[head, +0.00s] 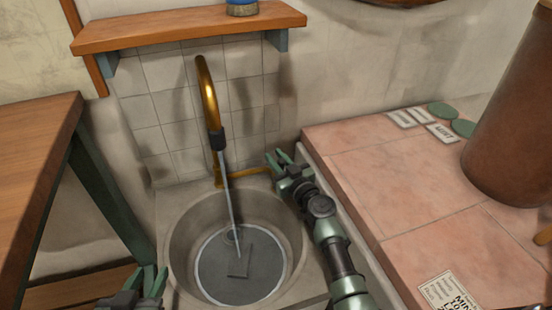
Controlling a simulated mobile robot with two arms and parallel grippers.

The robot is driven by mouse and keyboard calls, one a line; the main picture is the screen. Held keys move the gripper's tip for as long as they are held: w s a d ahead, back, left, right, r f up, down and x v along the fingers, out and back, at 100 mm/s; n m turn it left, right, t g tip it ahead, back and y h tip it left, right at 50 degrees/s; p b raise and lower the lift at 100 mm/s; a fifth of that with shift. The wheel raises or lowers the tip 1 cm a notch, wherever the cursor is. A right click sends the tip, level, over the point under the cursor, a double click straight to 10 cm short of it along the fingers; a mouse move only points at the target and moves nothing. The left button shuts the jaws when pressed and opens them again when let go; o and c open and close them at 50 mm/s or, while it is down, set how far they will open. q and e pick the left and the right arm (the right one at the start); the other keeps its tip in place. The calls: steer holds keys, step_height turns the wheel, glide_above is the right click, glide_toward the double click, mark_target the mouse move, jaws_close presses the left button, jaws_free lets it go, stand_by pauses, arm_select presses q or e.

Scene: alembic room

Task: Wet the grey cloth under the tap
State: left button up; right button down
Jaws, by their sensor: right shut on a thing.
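A brass tap (208,90) arches over a round stone basin (180,232). A thin pale stream (229,190) runs from its dark nozzle down into the basin. A small dark grey rectangle, apparently the grey cloth (238,268), lies on the basin floor where the stream ends. The brass tap lever (246,171) reaches right from the tap's base. My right gripper (279,158) is shut at the lever's right end; its fingers partly hide the contact. My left gripper (149,279) is open and empty at the bottom, left of the basin.
A wooden table (38,130) stands at left. A pink tiled counter (385,165) at right bears a brown cylinder (510,120), green discs (443,110) and printed cards (449,292). A wooden shelf (185,27) with a blue-topped item (242,8) hangs above the tap.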

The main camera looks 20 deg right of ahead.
stand_by(0.4)
steer(key=p, duration=0.1)
steer(key=g+p, duration=0.1)
steer(key=shift+w+f+p, duration=0.1)
steer(key=shift+w+p, duration=0.15)
steer(key=shift+p, duration=0.05)
arm_select(q)
steer(key=s+a+f+g+y, duration=0.2)
steer(key=s+a+f+g, duration=0.2)
steer(key=s+f+g, duration=0.3)
steer(key=s, duration=0.3)
steer(key=shift+s+f, duration=0.25)
steer(key=shift+s, duration=0.05)
arm_select(e)
steer(key=c, duration=1.2)
jaws_free()
steer(key=shift+c, duration=0.2)
